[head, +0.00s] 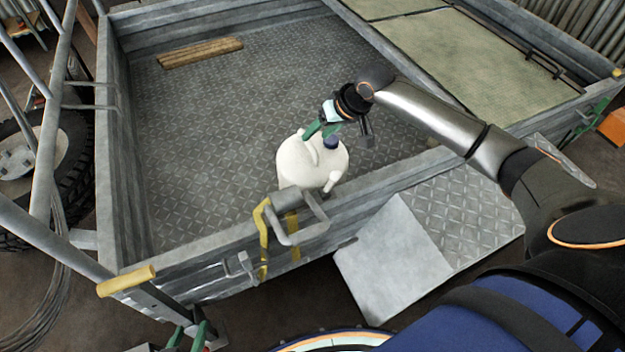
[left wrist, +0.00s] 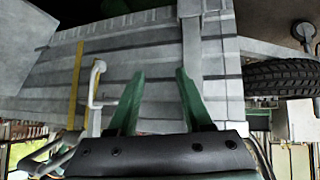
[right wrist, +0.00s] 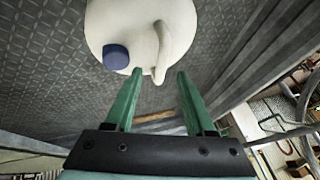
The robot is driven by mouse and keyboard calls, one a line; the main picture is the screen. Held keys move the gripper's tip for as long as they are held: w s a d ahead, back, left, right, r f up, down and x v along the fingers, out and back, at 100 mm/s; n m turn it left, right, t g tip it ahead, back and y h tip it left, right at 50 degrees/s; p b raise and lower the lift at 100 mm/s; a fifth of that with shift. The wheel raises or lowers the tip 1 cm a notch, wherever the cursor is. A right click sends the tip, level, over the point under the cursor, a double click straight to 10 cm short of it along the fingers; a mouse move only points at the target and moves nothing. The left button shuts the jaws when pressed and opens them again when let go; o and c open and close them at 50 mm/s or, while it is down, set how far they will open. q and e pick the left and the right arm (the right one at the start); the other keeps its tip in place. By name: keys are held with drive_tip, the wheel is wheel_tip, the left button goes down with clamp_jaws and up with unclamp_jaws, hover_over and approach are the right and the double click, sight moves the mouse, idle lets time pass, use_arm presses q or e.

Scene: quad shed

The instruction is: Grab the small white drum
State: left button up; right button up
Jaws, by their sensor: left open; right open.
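The small white drum (head: 298,162) stands in the trailer bed, close to the near side wall. It is a rounded white jug with a moulded handle and a dark blue cap (right wrist: 116,57). My right gripper (head: 322,129) is open above the drum's top. In the right wrist view, the drum (right wrist: 130,18) lies ahead of the fingertips, its handle (right wrist: 161,52) roughly in line with the gap between them. Contact cannot be told. My left gripper (head: 188,337) is open and empty, low outside the trailer; the left wrist view shows its fingers (left wrist: 159,75) facing the trailer's side.
The trailer's near wall (head: 385,194) has a metal bracket and yellow strap (head: 265,235) beside the drum. A plank (head: 200,52) lies at the back of the bed. A tread-plate fender (head: 465,215) juts out at right. The bed's middle is clear.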

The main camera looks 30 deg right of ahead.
sight(310, 141)
drive_tip(key=x, duration=0.4)
drive_tip(key=shift+a+b, duration=0.1)
drive_tip(key=shift+b, duration=0.25)
clamp_jaws()
idle(0.9)
drive_tip(key=shift+w+r, duration=0.1)
